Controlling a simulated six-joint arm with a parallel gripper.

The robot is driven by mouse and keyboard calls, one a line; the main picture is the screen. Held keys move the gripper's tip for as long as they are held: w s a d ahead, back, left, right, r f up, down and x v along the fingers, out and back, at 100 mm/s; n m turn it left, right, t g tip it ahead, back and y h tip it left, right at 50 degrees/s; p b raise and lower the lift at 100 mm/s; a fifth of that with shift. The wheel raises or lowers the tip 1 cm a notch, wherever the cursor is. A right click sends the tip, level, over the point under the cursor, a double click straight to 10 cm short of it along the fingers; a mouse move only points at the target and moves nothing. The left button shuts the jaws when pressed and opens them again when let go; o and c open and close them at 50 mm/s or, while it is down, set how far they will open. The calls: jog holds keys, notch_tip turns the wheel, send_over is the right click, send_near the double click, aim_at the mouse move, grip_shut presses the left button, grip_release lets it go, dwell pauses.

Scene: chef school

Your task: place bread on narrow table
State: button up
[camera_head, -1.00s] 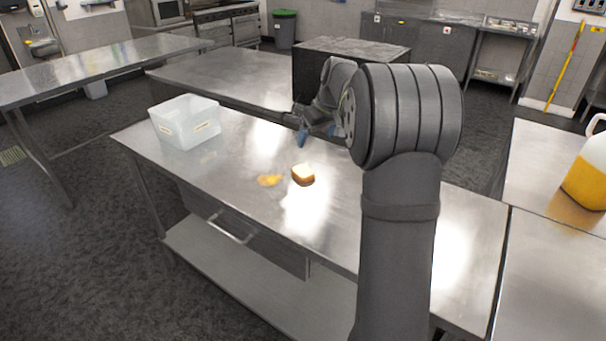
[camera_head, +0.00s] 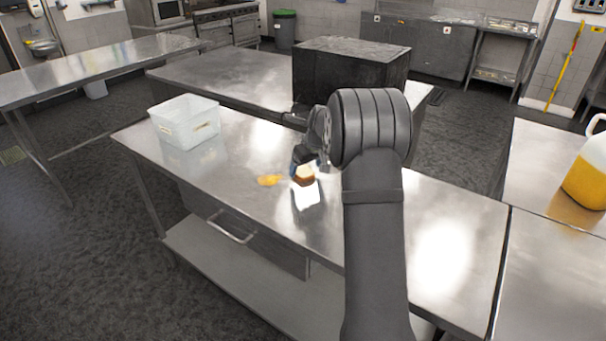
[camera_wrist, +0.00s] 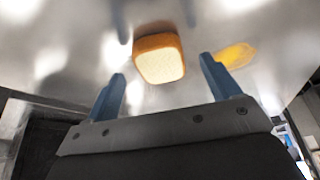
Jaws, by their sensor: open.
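The bread (camera_head: 304,179), a small piece with brown crust and pale crumb, sits on the steel table (camera_head: 260,215) in front of me. In the wrist view the bread (camera_wrist: 159,58) lies ahead of and between the two blue fingertips, with no contact visible. My gripper (camera_wrist: 160,82) is open and empty. In the head view my gripper (camera_head: 300,160) is just above and behind the bread, and partly hides its top. I cannot tell which table is the narrow one.
A yellow flat piece (camera_head: 270,180) lies left of the bread. A clear plastic bin (camera_head: 186,124) stands at the table's left end. A dark box (camera_head: 350,72) stands behind. A jug of yellow liquid (camera_head: 588,172) is on the right table (camera_head: 545,220). A long table (camera_head: 100,65) at the left looks bare.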

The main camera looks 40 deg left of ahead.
jog(key=shift+x, duration=1.15)
jog(key=c, duration=1.1)
jog(key=shift+c, duration=0.2)
jog(key=shift+r, duration=0.1)
jog(key=shift+r, duration=0.65)
notch_tip(320, 180, up, 3)
jog(key=shift+f, duration=0.15)
jog(key=w+d+r, duration=0.2)
jog(key=d+r, duration=0.4)
jog(key=d, duration=0.5)
jog(key=shift+d+r, duration=0.35)
jog(key=shift+r, duration=0.05)
